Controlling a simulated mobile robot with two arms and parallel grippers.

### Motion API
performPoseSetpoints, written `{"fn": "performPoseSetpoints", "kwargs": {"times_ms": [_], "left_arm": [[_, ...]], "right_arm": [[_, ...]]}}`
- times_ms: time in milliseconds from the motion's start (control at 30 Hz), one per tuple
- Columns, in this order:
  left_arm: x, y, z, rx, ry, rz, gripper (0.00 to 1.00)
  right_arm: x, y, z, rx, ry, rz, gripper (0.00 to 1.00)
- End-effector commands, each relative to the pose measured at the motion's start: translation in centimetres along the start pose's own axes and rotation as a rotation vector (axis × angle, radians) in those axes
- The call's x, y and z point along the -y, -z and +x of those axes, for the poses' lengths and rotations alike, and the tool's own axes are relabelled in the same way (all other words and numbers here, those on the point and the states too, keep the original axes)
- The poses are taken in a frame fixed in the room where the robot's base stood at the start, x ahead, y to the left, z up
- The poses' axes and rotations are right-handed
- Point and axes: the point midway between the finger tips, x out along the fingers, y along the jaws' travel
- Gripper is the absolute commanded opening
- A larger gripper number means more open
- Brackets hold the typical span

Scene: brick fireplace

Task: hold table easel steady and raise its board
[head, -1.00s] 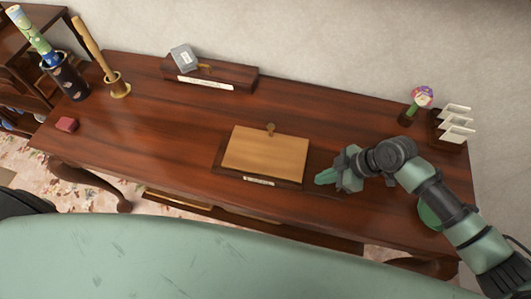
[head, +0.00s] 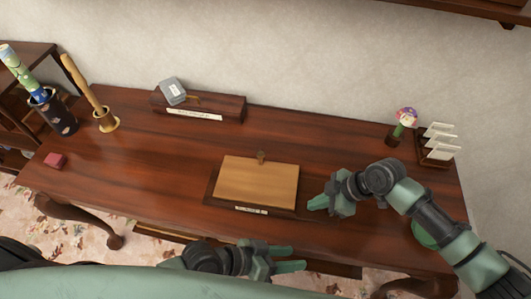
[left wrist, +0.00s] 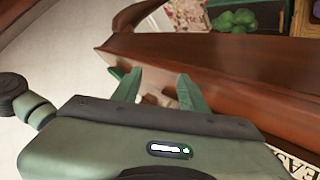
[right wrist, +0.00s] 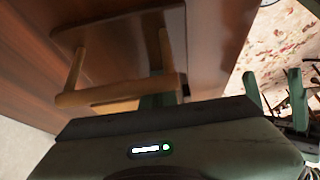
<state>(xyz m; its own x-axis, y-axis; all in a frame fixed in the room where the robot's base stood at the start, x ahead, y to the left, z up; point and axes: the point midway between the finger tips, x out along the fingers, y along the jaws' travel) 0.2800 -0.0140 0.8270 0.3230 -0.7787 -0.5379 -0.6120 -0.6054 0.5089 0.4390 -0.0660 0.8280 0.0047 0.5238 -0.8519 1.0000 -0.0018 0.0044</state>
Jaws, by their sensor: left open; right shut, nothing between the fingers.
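The table easel lies near the middle of the desk in the head view, its pale wooden board (head: 257,182) looking flat or nearly flat over a dark base (head: 212,190). A small knob (head: 261,156) stands at the board's far edge. My right gripper (head: 316,204) is shut and empty, just right of the easel. Pale wooden parts of the easel (right wrist: 105,98) show close to its fingers in the right wrist view; contact is unclear. My left gripper (head: 290,259) is open and empty in front of the desk's near edge; its spread fingers show in the left wrist view (left wrist: 158,88).
The desk (head: 150,165) is clear left of the easel. A box with a grey object (head: 205,107) stands at the back. A dark cup (head: 55,115), gold holder (head: 106,122) and red block (head: 55,160) are left. A card rack (head: 437,150) and flower ornament (head: 403,120) are back right.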

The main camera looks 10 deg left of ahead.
Motion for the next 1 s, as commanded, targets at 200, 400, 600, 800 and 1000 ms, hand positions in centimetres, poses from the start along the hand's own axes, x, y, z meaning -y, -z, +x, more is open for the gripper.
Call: {"fn": "performPoseSetpoints", "kwargs": {"times_ms": [200, 400, 600, 800, 1000], "left_arm": [[3.3, 12.0, -2.3, -0.338, 0.024, -0.181, 0.43], [5.4, 20.5, -6.1, -0.59, -0.001, -0.3, 0.43], [7.3, 24.6, -7.9, -0.612, 0.058, -0.218, 0.43], [9.7, 23.6, -7.4, -0.435, 0.197, -0.033, 0.43], [13.9, 21.9, -8.5, -0.196, 0.377, 0.146, 0.43]], "right_arm": [[0.6, -0.5, 0.5, 0.01, 0.015, 0.003, 0.0], [0.6, -0.6, 0.5, 0.011, 0.015, 0.003, 0.0], [0.6, -0.6, 0.5, 0.011, 0.015, 0.004, 0.0], [0.6, -0.6, 0.5, 0.012, 0.015, 0.004, 0.0], [0.6, -0.6, 0.5, 0.012, 0.015, 0.004, 0.0]]}}
